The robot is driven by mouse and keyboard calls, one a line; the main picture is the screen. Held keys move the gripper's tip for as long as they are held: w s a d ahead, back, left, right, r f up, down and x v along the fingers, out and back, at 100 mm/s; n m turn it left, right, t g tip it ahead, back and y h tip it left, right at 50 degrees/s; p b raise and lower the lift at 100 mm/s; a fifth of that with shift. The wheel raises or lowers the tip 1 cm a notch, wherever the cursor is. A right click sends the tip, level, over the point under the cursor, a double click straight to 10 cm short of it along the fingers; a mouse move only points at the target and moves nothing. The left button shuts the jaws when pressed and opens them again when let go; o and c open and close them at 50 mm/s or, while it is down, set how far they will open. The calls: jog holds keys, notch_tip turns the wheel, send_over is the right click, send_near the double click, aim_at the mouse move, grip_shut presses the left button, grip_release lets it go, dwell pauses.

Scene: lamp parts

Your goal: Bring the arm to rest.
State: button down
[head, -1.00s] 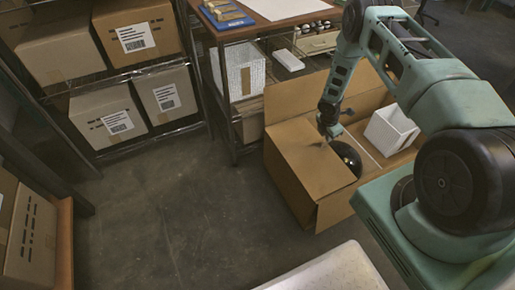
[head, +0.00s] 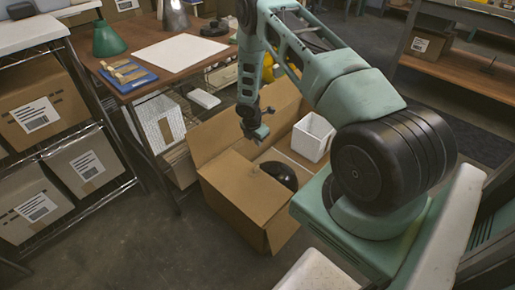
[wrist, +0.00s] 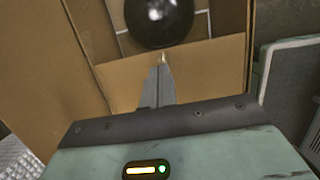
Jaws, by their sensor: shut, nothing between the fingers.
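My gripper (head: 256,136) hangs from the green arm above the open cardboard box (head: 235,198), pointing down. In the wrist view its fingers (wrist: 158,78) are together with nothing between them. A glossy black dome (head: 279,175) lies inside the box, below and apart from the gripper in the head view. The dome also shows at the top of the wrist view (wrist: 160,20), beyond the fingertips. Its lower part is hidden by the box wall.
A white bin (head: 313,138) stands in the box's right part. Behind is a wooden table with a green lampshade (head: 108,40), a white sheet (head: 180,52) and a blue tray (head: 128,76). Shelves with cartons (head: 40,112) stand at left. The floor (head: 150,240) in front is clear.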

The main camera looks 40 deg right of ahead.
jog(key=shift+r, duration=0.65)
